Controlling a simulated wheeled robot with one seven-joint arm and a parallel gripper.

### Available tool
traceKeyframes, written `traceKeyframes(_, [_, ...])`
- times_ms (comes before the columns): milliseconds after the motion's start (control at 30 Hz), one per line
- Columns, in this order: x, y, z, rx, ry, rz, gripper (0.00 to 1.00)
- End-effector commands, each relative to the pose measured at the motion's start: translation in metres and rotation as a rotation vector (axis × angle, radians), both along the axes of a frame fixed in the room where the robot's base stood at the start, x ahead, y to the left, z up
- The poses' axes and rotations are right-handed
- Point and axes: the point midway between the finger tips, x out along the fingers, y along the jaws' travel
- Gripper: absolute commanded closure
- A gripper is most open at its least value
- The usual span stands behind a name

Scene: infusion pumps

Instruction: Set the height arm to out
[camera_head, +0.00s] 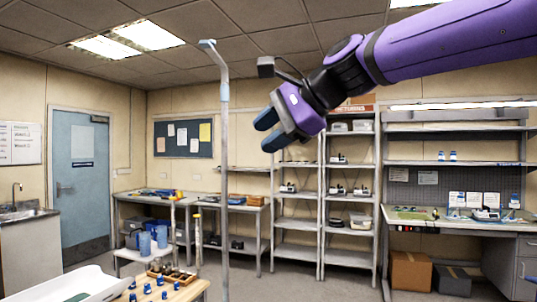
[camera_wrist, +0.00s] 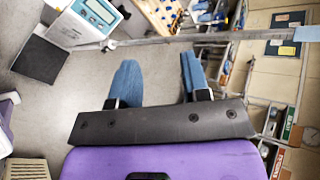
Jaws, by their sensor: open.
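A tall thin grey pole (camera_head: 224,180) stands upright left of centre in the head view. At its top is a pale blue-grey piece (camera_head: 214,60) with a short bent tip, which I take for the height arm. In the wrist view the pole (camera_wrist: 225,36) crosses behind my fingers, and a pale blue piece (camera_wrist: 308,33) shows at its right end. My gripper (camera_head: 268,130) is open and empty, to the right of the pole and below its top. Its two blue fingers (camera_wrist: 158,66) are apart in the wrist view, with nothing between them.
In the wrist view a scale display (camera_wrist: 97,14) and a dark platform (camera_wrist: 41,67) lie upper left. Shelves (camera_head: 350,195) and a workbench (camera_head: 450,222) stand behind on the right. A wooden table (camera_head: 190,291) with small blue items is low in front. Grey floor lies between.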

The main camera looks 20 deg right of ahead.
Motion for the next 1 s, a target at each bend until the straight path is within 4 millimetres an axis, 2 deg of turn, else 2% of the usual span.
traceKeyframes(100, [-0.010, -0.007, -0.016, -0.085, -0.018, 0.032, 0.57])
traceKeyframes(300, [-0.020, -0.014, -0.034, -0.184, -0.037, 0.072, 0.57])
traceKeyframes(700, [-0.023, -0.017, -0.039, -0.216, -0.043, 0.087, 0.57])
traceKeyframes(767, [-0.023, -0.017, -0.039, -0.215, -0.043, 0.086, 0.69])
traceKeyframes(900, [-0.023, -0.016, -0.039, -0.215, -0.043, 0.086, 1.00])
traceKeyframes(1000, [-0.022, -0.015, -0.038, -0.244, -0.048, 0.107, 1.00])
